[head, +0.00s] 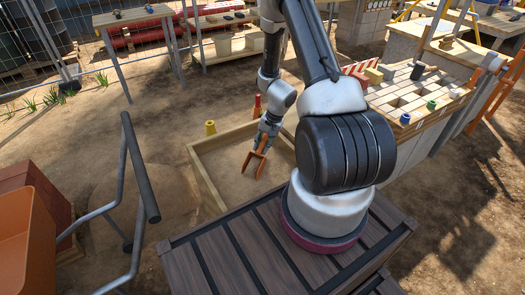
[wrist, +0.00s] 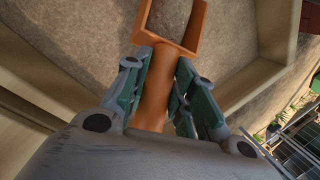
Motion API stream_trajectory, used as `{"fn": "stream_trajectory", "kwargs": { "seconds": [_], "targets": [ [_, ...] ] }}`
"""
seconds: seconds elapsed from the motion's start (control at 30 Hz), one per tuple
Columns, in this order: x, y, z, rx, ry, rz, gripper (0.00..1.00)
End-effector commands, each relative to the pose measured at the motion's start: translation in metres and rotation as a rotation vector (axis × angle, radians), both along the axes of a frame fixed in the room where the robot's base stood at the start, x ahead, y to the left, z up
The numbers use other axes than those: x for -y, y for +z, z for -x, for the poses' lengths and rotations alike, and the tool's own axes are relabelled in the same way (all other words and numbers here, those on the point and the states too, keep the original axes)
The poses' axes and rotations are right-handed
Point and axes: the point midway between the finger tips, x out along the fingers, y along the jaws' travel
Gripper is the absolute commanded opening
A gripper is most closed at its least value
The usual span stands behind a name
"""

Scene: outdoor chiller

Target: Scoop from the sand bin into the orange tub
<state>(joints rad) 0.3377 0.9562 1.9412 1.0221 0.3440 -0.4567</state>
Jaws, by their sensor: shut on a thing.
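The sand bin (head: 205,176) is a low wooden frame on the ground, with sand inside. My gripper (head: 270,128) is over the bin and shut on the handle of an orange scoop (head: 254,163). In the wrist view the gripper fingers (wrist: 155,95) close around the orange handle from both sides. The scoop's square-ended head (wrist: 172,22) points away from my gripper over the sand; I cannot tell whether it touches the sand or holds any. The orange tub (head: 25,235) is at the left edge of the head view, cut off by the frame.
A yellow cylinder (head: 210,127) stands by the bin's far left corner, and a red one (head: 257,106) by its far side. A grey tubular handle (head: 140,170) rises between bin and tub. A block bench (head: 415,95) with small items is at right.

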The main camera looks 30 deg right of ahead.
Motion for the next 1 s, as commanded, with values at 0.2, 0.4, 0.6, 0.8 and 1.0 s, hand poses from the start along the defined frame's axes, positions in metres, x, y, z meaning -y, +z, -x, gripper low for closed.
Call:
{"fn": "stream_trajectory", "kwargs": {
  "seconds": [0.2,0.4,0.6,0.8,1.0],
  "targets": [
    [0.0,0.03,-0.001,0.003,0.001,0.0,0.0],
    [0.0,0.055,-0.001,0.003,0.001,0.0,0.0],
    [0.0,0.081,-0.001,0.003,0.001,0.0,0.0],
    [0.0,0.104,-0.001,0.003,0.0,0.0,0.0],
    [0.0,0.112,0.0,0.0,0.0,0.0,0.0]
  ]
}}
